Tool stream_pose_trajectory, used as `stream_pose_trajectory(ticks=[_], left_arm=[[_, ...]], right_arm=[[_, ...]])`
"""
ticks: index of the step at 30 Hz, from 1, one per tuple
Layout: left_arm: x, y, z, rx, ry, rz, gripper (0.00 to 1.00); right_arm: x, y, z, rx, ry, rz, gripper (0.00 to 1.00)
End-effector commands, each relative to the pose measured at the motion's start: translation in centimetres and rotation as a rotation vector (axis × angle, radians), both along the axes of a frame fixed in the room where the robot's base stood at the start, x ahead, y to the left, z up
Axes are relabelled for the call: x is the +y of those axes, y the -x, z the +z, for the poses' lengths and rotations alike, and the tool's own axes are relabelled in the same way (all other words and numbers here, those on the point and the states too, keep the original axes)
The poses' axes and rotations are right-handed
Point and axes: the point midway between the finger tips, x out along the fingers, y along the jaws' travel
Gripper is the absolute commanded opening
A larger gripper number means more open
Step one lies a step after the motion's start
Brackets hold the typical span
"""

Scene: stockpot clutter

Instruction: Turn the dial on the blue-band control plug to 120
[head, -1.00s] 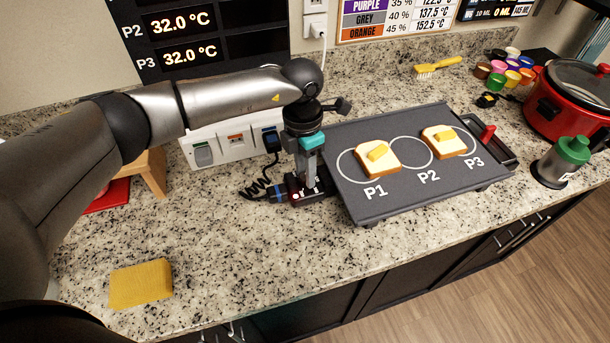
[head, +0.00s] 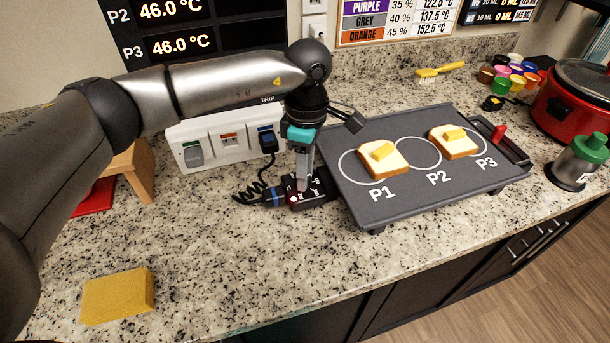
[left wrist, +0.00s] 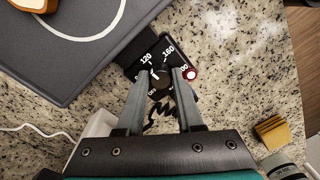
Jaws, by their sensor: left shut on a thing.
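The control plug (head: 318,193) is a dark box with a blue band (head: 274,196) on its cord side, lying at the left end of the griddle (head: 415,205). Its face (left wrist: 143,66) shows white numbers, with 120 and 160 legible, and a red-and-white round spot (left wrist: 190,74) near one corner. My left gripper (head: 302,180) points down onto the plug. In the left wrist view its fingers (left wrist: 158,78) are shut on the dark dial (left wrist: 159,84), one on each side. A pale mark shows on the dial, but its exact setting is hard to read. My right gripper is not in view.
Two slices of bread with butter (head: 382,159) (head: 454,141) lie on the griddle. A switch panel (head: 205,148) stands behind the plug; a coiled black cord (head: 250,192) runs nearby. A yellow sponge (head: 117,296) lies front left. The display (head: 180,30) reads 46.0 °C for P2 and P3.

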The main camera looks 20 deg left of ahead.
Motion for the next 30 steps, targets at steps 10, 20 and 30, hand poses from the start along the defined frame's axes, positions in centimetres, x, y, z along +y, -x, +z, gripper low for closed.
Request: stream_pose_trajectory(ticks=[10, 20, 30], left_arm=[[-0.03, -0.04, 0.08, -0.002, 0.001, -0.102, 0.00], [-0.03, -0.04, 0.14, -0.002, 0.001, -0.112, 0.00], [-0.03, -0.01, 0.08, -0.001, 0.001, -0.111, 0.49]], right_arm=[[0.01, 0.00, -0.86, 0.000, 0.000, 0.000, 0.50], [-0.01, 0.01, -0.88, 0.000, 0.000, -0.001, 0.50], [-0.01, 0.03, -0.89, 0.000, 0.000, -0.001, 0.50]])
